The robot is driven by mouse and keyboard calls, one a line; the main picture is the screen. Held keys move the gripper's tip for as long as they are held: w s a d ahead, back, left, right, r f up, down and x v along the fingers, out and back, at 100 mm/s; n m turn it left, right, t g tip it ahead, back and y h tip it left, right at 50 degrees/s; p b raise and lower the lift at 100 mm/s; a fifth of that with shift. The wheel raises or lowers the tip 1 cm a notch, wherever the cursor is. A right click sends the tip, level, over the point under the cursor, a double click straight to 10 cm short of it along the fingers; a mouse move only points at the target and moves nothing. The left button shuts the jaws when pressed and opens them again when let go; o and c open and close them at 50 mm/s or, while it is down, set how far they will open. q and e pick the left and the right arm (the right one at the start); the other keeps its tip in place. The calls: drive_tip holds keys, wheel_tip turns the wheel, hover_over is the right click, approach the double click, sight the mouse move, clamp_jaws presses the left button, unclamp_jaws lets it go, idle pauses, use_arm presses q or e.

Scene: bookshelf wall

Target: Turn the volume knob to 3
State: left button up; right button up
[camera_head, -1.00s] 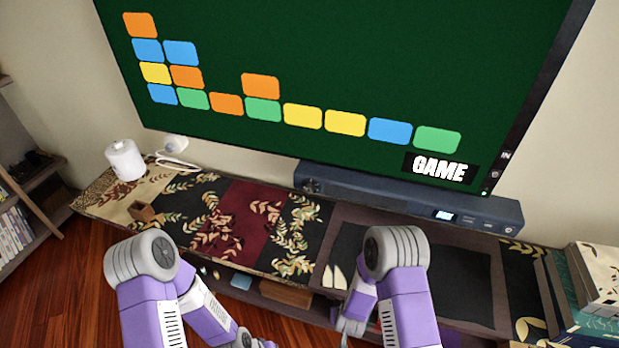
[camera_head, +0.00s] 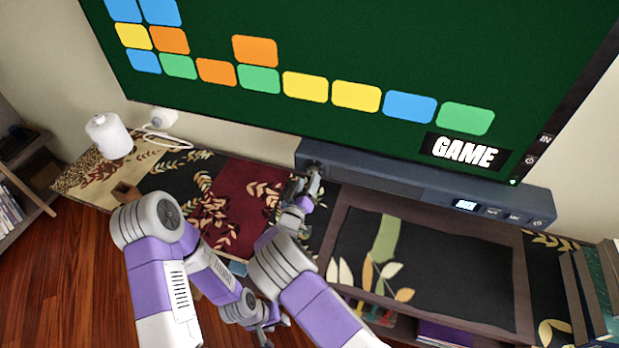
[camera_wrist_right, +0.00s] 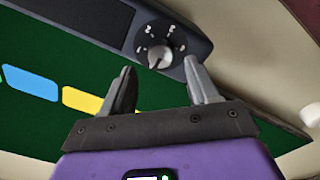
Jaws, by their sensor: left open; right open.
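The volume knob (camera_wrist_right: 160,45) is a round black dial with white marks on the end of the dark soundbar (camera_head: 400,186). The marks are too small to read for certain. In the head view the knob sits at the soundbar's left end, partly hidden by my right gripper (camera_head: 310,184). In the right wrist view, my right gripper (camera_wrist_right: 158,68) is open and empty, its fingertips pointing at the knob. The knob shows between and beyond the fingertips; contact cannot be told. My left gripper (camera_head: 265,326) is open, low in front of the console.
A TV (camera_head: 300,45) with coloured blocks stands above the soundbar. The console top (camera_head: 240,200) has patterned cloth.

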sight(311, 174)
drive_tip(key=shift+x, duration=1.55)
drive_tip(key=shift+f, duration=0.1)
drive_tip(key=c, duration=1)
